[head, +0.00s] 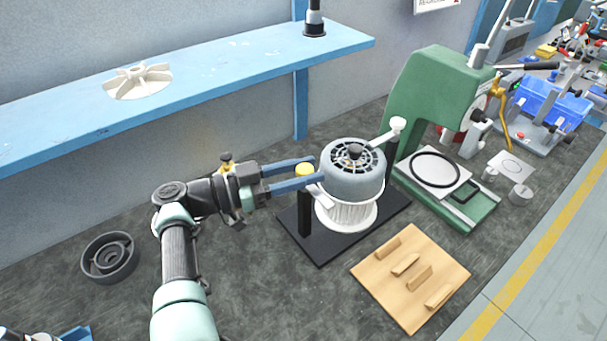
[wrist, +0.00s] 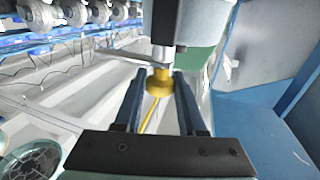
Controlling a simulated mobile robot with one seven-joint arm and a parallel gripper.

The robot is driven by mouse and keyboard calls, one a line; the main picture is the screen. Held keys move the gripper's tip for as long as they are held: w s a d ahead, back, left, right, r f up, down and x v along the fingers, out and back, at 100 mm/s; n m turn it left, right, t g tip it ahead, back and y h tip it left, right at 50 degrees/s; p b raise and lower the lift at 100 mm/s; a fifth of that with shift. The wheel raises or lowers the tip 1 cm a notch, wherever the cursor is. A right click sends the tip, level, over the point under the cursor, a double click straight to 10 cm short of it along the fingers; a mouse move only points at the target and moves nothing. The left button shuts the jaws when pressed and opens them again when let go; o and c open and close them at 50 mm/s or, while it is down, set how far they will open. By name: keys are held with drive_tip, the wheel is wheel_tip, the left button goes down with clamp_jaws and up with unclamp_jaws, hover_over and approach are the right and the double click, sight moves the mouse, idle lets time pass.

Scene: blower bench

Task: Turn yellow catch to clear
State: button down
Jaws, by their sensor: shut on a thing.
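The yellow catch (head: 304,169) has a round yellow knob and stands at the left side of the grey motor housing (head: 352,187). My gripper (head: 316,169) reaches in from the left with its two blue fingers on either side of the knob. It is shut on the catch. In the wrist view the yellow catch (wrist: 158,82) sits between the finger ends of my gripper (wrist: 158,88). A pale bar below the knob is partly hidden by the near finger, so I cannot tell its exact angle.
A white-knobbed catch (head: 397,124) is at the housing's right. A green press (head: 435,95) stands behind right. A wooden board (head: 410,278) with several pegs lies in front. A blue shelf (head: 220,62) holds a white fan wheel (head: 138,81). A grey ring (head: 109,257) lies left.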

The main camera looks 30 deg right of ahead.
drive_tip(key=shift+d+r, duration=0.1)
drive_tip(key=shift+r, duration=0.1)
drive_tip(key=shift+c, duration=2.4)
unclamp_jaws()
drive_tip(key=shift+f, duration=0.1)
drive_tip(key=w+a+b, duration=0.1)
drive_tip(key=a+b, duration=0.5)
drive_tip(key=a, duration=0.7)
drive_tip(key=shift+w+b, duration=0.25)
drive_tip(key=shift+b, duration=0.1)
